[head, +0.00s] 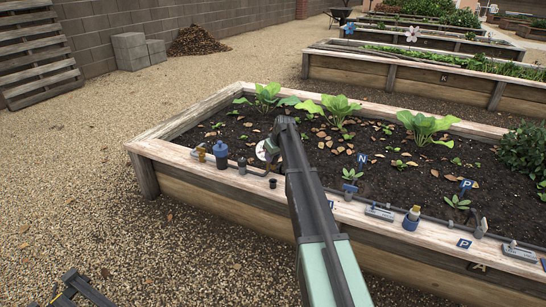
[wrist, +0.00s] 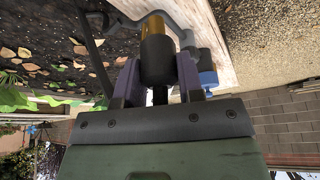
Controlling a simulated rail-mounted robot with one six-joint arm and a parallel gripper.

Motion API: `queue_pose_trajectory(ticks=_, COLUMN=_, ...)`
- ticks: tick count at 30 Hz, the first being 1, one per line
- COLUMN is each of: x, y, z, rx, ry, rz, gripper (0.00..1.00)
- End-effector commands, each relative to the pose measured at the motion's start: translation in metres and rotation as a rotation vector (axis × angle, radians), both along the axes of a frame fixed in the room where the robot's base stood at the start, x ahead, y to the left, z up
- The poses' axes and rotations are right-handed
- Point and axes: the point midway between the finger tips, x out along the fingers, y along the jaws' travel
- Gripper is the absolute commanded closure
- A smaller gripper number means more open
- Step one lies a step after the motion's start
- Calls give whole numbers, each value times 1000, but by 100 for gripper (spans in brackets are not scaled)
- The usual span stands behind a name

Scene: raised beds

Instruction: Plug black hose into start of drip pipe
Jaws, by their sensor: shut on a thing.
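In the wrist view my gripper (wrist: 157,80) has its two purple-grey fingers closed on a dark cylinder with a brass-coloured section at its far end, which appears to be the end of the black hose (wrist: 157,66). The rest of the hose is hard to trace. A grey bent pipe (wrist: 133,20) passes just beyond the brass section; whether they touch I cannot tell. In the head view a thin dark drip pipe (head: 343,196) runs along the front rim of the nearest bed. My arm hides part of the rim there, and my fingers are not clear.
The bed's wooden rim (head: 165,151) carries a blue bottle-like part (head: 221,155), a small black cylinder (head: 272,183), a blue part with a brass top (head: 412,217) and grey plates (head: 380,212).

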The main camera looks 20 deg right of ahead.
Motion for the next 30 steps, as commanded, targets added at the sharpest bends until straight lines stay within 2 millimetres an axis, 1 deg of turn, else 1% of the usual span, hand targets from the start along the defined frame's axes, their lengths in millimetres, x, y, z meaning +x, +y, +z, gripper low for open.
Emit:
queue_pose_trajectory(ticks=1, x=0, y=0, z=34, rx=0, ry=0, rz=0, gripper=90)
queue_pose_trajectory(ticks=3, x=0, y=0, z=58, rx=0, ry=0, rz=0, gripper=90)
queue_pose_trajectory(ticks=6, x=0, y=0, z=86, rx=0, ry=0, rz=0, gripper=90)
queue_pose_trajectory(ticks=9, x=0, y=0, z=105, rx=0, ry=0, rz=0, gripper=90)
queue_pose_trajectory(ticks=12, x=0, y=0, z=113, rx=0, ry=0, rz=0, gripper=90)
queue_pose_trajectory(ticks=19, x=0, y=0, z=114, rx=0, ry=0, rz=0, gripper=90)
queue_pose_trajectory(ticks=30, x=0, y=0, z=140, rx=0, ry=0, rz=0, gripper=90)
